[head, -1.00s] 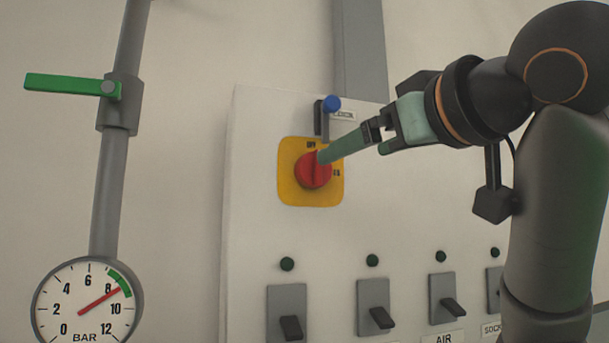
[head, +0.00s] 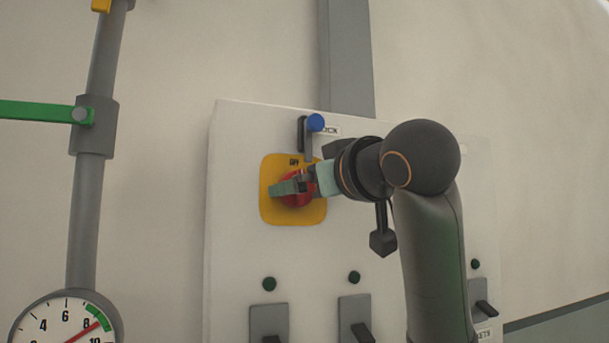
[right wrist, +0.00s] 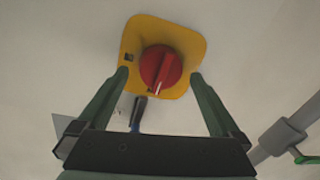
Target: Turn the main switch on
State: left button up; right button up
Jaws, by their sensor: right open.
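The main switch is a red round knob (head: 296,201) on a yellow plate (head: 268,214) on the white panel. An OFF label shows above the knob in the head view. In the right wrist view the knob (right wrist: 160,66) has a white mark pointing toward the blue-ended lever side. My right gripper (head: 284,187) is at the switch, partly covering the knob. In the right wrist view its two green fingers (right wrist: 160,77) are spread open, one on each side of the knob, with gaps showing. Contact cannot be told. My left gripper is not in view.
A lever with a blue end (head: 315,122) and a partly hidden label is just above the switch. Several grey toggle switches (head: 354,310) with dark green lamps are below. A pipe with a green valve handle (head: 40,110) and a pressure gauge (head: 66,325) stand at left.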

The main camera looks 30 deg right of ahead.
jog(key=shift+w+d, duration=0.1)
jog(key=shift+w, duration=0.45)
jog(key=c, duration=1.3)
